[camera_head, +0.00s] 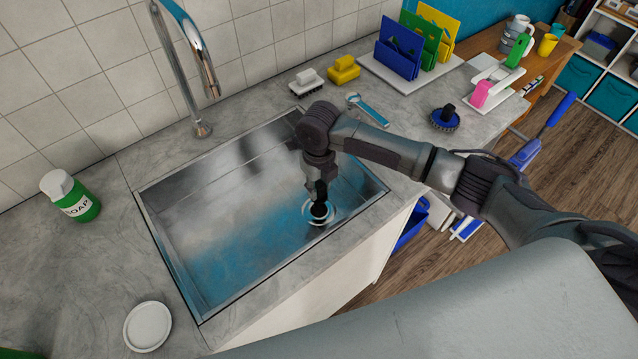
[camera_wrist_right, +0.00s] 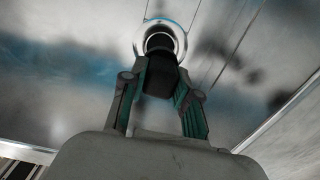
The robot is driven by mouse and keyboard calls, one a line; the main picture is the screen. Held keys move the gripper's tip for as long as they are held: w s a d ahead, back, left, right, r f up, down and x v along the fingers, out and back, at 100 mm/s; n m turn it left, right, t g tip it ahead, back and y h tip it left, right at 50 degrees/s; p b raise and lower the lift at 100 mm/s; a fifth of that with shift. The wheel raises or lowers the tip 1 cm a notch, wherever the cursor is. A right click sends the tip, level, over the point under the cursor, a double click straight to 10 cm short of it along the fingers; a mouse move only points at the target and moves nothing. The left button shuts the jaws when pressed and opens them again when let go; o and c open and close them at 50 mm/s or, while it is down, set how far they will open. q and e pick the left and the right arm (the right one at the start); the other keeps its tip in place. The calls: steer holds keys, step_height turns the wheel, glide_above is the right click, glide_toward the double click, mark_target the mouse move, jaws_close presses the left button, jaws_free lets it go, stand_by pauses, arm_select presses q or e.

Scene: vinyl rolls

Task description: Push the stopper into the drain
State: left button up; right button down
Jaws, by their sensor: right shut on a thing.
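A black stopper (camera_head: 318,210) stands at the drain (camera_head: 332,215), a bright metal ring in the floor of the steel sink (camera_head: 200,237). My right gripper (camera_head: 318,192) points down into the sink, shut on the stopper's top. In the right wrist view the stopper (camera_wrist_right: 160,78) sits between the two fingers (camera_wrist_right: 160,95), with its far end within the drain ring (camera_wrist_right: 178,32). I cannot tell how deep the stopper sits. My left gripper is not in view.
A chrome faucet (camera_head: 185,45) rises behind the sink. A green soap bottle (camera_head: 71,196) and white dish (camera_head: 147,326) are on the left counter.

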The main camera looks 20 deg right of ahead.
steer(key=shift+f+b, duration=0.4)
steer(key=shift+f, duration=0.55)
steer(key=shift+f+b, duration=1.05)
steer(key=shift+f, duration=0.8)
steer(key=shift+r, duration=0.1)
steer(key=shift+p, duration=0.35)
steer(key=shift+f+b, duration=0.35)
steer(key=shift+f, duration=0.4)
steer(key=shift+f, duration=0.6)
stand_by(1.8)
